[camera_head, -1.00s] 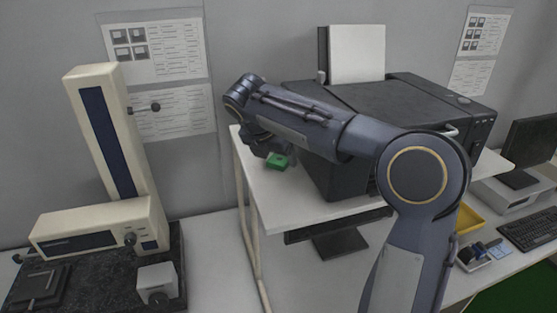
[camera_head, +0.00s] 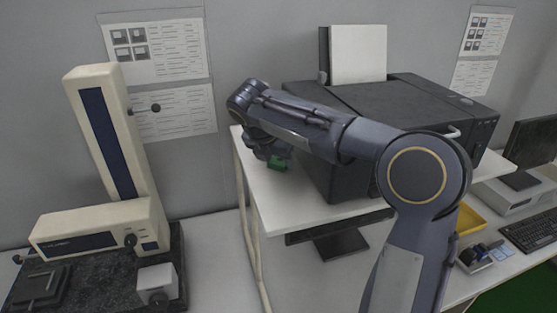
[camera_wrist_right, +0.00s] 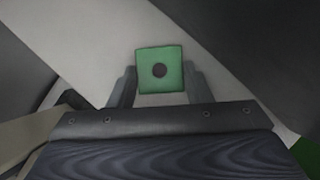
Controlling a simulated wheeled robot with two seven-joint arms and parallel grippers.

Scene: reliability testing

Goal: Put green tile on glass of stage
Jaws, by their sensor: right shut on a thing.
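The green tile (camera_head: 278,163) is at the left end of the white shelf, in front of the black printer. In the right wrist view the green tile (camera_wrist_right: 160,69) is a square block with a dark round spot at its centre. My right gripper (camera_wrist_right: 158,88) is shut on it, one finger at each side. In the head view the right gripper (camera_head: 268,155) is partly hidden behind its wrist. The measuring stage (camera_head: 90,275) is at the left, with a dark base and cream column; I cannot make out its glass clearly. My left gripper is not in view.
The black printer (camera_head: 400,115) stands on the white shelf (camera_head: 300,200) close to my right arm. The shelf's left edge and leg lie between the tile and the stage. A yellow tray (camera_head: 470,218), monitor (camera_head: 532,150) and keyboard (camera_head: 530,230) are at the right.

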